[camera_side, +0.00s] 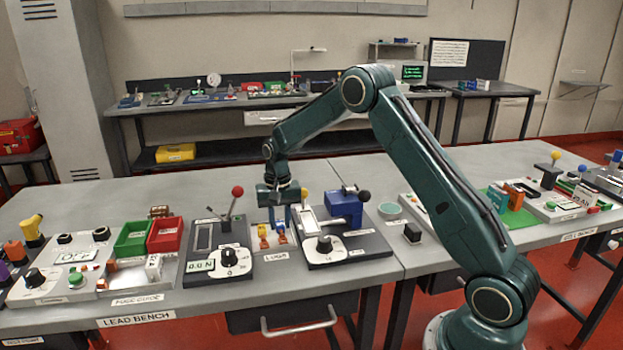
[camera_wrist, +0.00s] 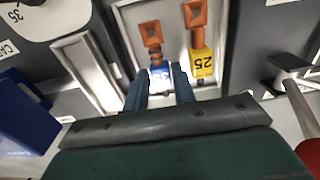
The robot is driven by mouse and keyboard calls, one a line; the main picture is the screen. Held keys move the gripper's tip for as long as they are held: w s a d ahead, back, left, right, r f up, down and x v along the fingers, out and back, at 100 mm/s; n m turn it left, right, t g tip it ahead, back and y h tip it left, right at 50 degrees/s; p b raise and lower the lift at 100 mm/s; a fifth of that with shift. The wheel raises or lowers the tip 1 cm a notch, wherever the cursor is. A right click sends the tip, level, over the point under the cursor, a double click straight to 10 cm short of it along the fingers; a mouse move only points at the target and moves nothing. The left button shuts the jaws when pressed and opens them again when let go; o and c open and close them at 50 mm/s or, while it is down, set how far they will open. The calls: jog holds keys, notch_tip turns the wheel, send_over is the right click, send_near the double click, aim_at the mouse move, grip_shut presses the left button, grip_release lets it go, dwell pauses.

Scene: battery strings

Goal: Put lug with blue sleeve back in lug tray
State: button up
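The lug with the blue sleeve (camera_wrist: 160,73) has a copper-orange end and sits between the two fingertips of my gripper (camera_wrist: 161,85) in the wrist view. The fingers lie close against both sides of the sleeve, and my gripper looks shut on it. In the side view my gripper (camera_side: 280,222) points down over the lug tray (camera_side: 263,254), and the blue-sleeved lug (camera_side: 281,238) is at its fingertips, low in or just over the tray. In the wrist view the pale tray (camera_wrist: 127,18) lies beneath it. Whether the lug touches the tray floor cannot be told.
A lug with a yellow sleeve marked 25 (camera_wrist: 201,64) lies beside the blue one. A dark panel with a red-knobbed lever (camera_side: 220,262) stands left of the tray, and a unit with a blue block (camera_side: 344,208) stands right. Green (camera_side: 134,238) and red bins (camera_side: 165,235) are farther left.

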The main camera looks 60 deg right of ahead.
aim_at(280, 225)
jog(key=shift+o, duration=1.3)
notch_tip(280, 225, up, 12)
jog(key=shift+r, duration=0.2)
